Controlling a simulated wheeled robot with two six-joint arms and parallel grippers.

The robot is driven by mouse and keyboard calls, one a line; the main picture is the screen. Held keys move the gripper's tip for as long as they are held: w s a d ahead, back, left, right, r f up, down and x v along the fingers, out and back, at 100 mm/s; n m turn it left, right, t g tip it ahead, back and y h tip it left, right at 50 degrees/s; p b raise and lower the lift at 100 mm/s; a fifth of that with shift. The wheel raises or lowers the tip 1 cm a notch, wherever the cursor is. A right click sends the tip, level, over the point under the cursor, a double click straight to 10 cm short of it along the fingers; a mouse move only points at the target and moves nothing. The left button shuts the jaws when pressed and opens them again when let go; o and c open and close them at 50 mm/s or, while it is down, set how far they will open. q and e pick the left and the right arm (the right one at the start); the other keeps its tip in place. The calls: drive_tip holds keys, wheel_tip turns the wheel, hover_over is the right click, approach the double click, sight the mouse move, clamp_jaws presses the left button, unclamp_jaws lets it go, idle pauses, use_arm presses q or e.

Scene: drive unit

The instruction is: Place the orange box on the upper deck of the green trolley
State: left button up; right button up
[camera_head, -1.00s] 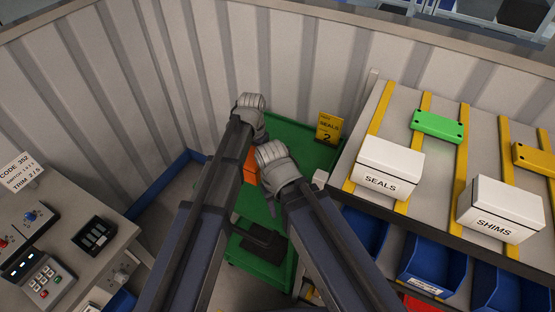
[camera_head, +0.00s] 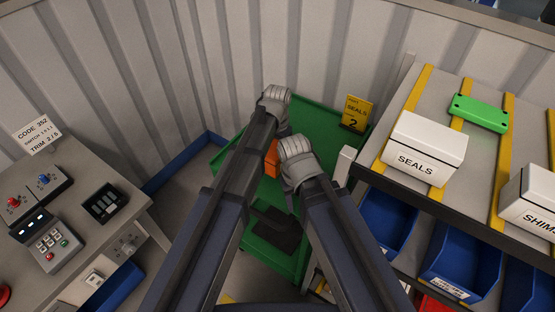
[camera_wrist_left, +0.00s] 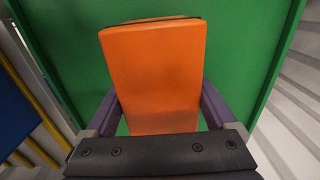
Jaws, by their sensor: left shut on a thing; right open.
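The orange box (camera_head: 271,158) shows in the head view as a small patch between my two arms, above the green trolley (camera_head: 322,126). In the left wrist view the orange box (camera_wrist_left: 153,70) stands between the fingers of my left gripper (camera_wrist_left: 163,108), which is shut on it. Green trolley surface (camera_wrist_left: 235,50) fills the background there; I cannot tell whether the box touches it. In the head view my left gripper's fingers are hidden by its arm. My right gripper (camera_head: 300,165) is beside it to the right, over the trolley, open, its fingertips mostly hidden.
A dark flat item (camera_head: 277,230) shows at the trolley's front. A rack with a SEALS box (camera_head: 424,150) and blue bins (camera_head: 388,220) is close on the right. A control bench (camera_head: 95,180) is left; a corrugated wall stands behind.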

use_arm(q)
wheel_tip(320, 180, down, 3)
drive_tip(key=shift+f+b, duration=0.1)
drive_tip(key=shift+b, duration=1.1)
use_arm(e)
wheel_tip(320, 180, down, 3)
drive_tip(key=shift+f, duration=0.1)
use_arm(q)
drive_tip(key=o, duration=1.6)
drive_tip(key=shift+c, duration=0.2)
wheel_tip(320, 180, up, 12)
drive_tip(key=p, duration=1.2)
drive_tip(key=shift+r, duration=0.2)
use_arm(e)
wheel_tip(320, 180, up, 12)
drive_tip(key=shift+r, duration=0.2)
